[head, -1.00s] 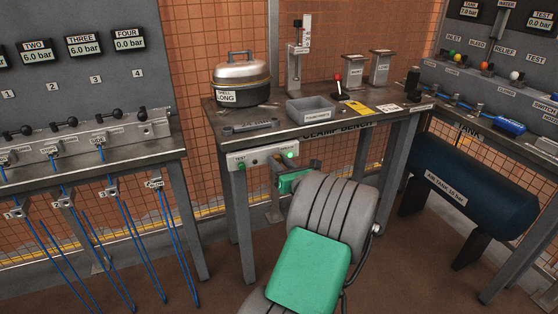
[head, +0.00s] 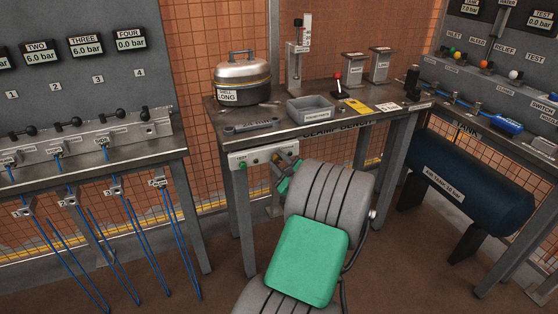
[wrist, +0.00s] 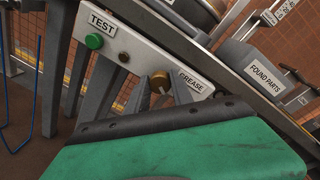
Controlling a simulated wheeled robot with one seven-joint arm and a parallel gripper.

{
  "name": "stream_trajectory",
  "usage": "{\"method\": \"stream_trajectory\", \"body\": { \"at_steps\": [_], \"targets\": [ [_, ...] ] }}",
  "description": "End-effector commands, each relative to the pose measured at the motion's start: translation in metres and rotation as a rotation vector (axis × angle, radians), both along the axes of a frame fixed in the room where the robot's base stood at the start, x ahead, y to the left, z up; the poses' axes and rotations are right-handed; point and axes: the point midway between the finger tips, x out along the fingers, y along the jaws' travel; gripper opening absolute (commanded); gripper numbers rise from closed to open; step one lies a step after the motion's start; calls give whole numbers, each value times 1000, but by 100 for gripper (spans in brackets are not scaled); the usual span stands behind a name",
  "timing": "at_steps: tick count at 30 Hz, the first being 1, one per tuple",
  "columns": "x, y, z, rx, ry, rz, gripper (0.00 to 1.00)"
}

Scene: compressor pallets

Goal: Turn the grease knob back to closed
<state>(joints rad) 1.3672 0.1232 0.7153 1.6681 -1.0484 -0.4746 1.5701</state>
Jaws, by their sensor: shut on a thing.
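The grease knob (wrist: 160,80) is a round brass knob on the pale panel (wrist: 140,50) under the clamp bench, left of the GREASE label (wrist: 191,82) in the wrist view. My gripper (wrist: 160,92) has one grey finger on each side of the knob and is shut on it. The fingers and the tilted view hide part of the knob, so I cannot tell its turn position. In the head view my gripper (head: 281,162) reaches the panel's right part, and my arm hides the knob there.
A green TEST button (wrist: 94,41) and a small dark round fitting (wrist: 124,57) sit left of the knob. The bench (head: 290,125) overhangs the panel, with a bench leg (head: 242,220) at left. A grey found-parts bin (head: 310,108) stands on top.

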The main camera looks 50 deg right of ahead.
Motion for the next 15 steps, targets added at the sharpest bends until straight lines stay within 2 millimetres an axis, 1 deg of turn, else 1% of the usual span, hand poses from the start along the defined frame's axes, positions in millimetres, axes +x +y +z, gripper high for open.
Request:
{"method": "stream_trajectory", "body": {
  "at_steps": [15],
  "targets": [
    [0, 1, -3, -419, 251, -1, 0]
  ]
}}
